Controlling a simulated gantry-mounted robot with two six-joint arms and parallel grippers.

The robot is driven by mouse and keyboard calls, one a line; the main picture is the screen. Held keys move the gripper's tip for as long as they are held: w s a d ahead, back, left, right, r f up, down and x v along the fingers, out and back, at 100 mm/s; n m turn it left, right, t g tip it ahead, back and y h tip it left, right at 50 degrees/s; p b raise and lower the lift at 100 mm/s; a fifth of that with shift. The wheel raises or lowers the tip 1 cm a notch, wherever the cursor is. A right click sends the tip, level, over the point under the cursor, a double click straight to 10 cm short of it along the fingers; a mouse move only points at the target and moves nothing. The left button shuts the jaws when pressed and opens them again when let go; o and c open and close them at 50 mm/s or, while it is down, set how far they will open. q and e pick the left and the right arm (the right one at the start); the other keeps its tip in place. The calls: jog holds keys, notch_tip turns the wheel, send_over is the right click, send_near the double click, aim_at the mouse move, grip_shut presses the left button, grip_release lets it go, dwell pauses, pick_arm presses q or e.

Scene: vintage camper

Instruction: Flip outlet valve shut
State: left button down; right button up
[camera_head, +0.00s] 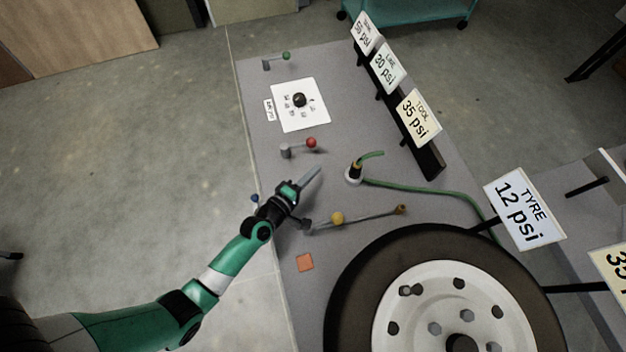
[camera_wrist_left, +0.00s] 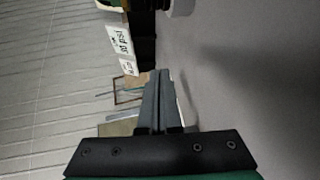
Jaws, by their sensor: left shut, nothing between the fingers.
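Three knobbed levers stand on the grey bench: one with a green knob (camera_head: 286,56) at the far end, one with a red knob (camera_head: 311,143) in the middle, and one with a yellow knob (camera_head: 337,218) nearer the tyre. No label shows which is the outlet valve. My left gripper (camera_head: 314,174) is shut and empty over the bench, between the red and yellow knobs and apart from both. Its closed fingers (camera_wrist_left: 160,76) show in the left wrist view, with nothing between them. My right gripper is not in view.
A green hose (camera_head: 430,189) runs from a fitting (camera_head: 354,173) towards the tyre (camera_head: 350,290). A dial plate (camera_head: 299,104) lies between the green and red levers. Pressure signs (camera_head: 418,117) line the bench's right side.

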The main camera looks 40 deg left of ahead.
pick_arm(q)
jog(key=s+d+p, duration=0.1)
jog(key=s+d+r+p, duration=0.2)
jog(key=shift+s+d+p, duration=0.2)
jog(key=shift+s+p, duration=0.05)
jog(key=shift+p, duration=0.1)
jog(key=shift+s+d+f, duration=0.1)
jog(key=shift+s+d, duration=0.15)
jog(key=shift+s, duration=0.05)
jog(key=shift+s+d+f, duration=0.1)
jog(key=shift+s+f, duration=0.05)
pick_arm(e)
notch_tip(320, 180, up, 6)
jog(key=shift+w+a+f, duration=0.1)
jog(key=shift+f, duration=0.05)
